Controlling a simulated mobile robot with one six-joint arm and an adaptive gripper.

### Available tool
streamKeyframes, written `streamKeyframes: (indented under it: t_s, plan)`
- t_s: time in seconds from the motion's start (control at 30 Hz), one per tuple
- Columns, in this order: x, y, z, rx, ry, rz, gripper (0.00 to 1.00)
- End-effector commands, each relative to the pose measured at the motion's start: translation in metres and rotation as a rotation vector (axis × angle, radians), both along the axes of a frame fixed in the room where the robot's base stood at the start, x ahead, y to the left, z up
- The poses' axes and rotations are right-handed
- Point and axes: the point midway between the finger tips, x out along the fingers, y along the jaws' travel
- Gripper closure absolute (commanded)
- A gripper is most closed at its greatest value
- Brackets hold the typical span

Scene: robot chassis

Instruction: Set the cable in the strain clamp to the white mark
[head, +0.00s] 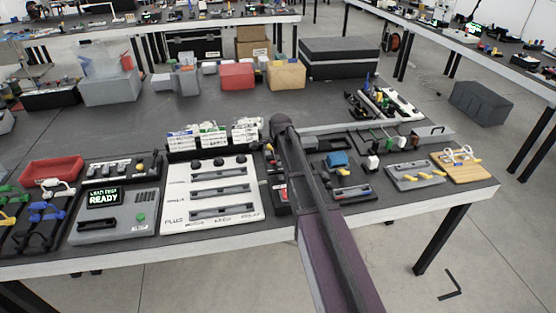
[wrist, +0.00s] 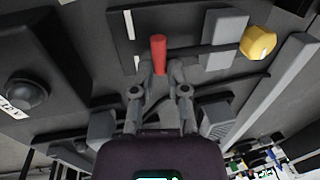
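In the wrist view, my gripper (wrist: 160,68) has its two fingertips close on either side of a short red cylindrical piece (wrist: 158,48), which sticks out past the tips; they look shut on it. I cannot tell whether this is the cable or a grip on it. A thin white strip (wrist: 128,24) and a small white mark (wrist: 137,62) lie left of the red piece on a dark plate. A grey block (wrist: 222,38) and a yellow knob (wrist: 258,42), perhaps the clamp, are to the right. In the head view my arm hides the gripper.
In the head view, a white slotted panel (head: 212,180) and a grey box with a READY screen (head: 104,198) lie left of my arm. The table middle is fairly clear.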

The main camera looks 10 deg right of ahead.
Motion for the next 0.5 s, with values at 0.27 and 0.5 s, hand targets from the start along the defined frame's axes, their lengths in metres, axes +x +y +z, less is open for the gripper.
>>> streamKeyframes:
  t_s: [0.27,0.5]
  plan:
    - [-0.003,0.000,0.000,0.000,0.002,0.000,1.00]
    - [-0.022,0.000,0.000,0.000,0.002,0.000,1.00]
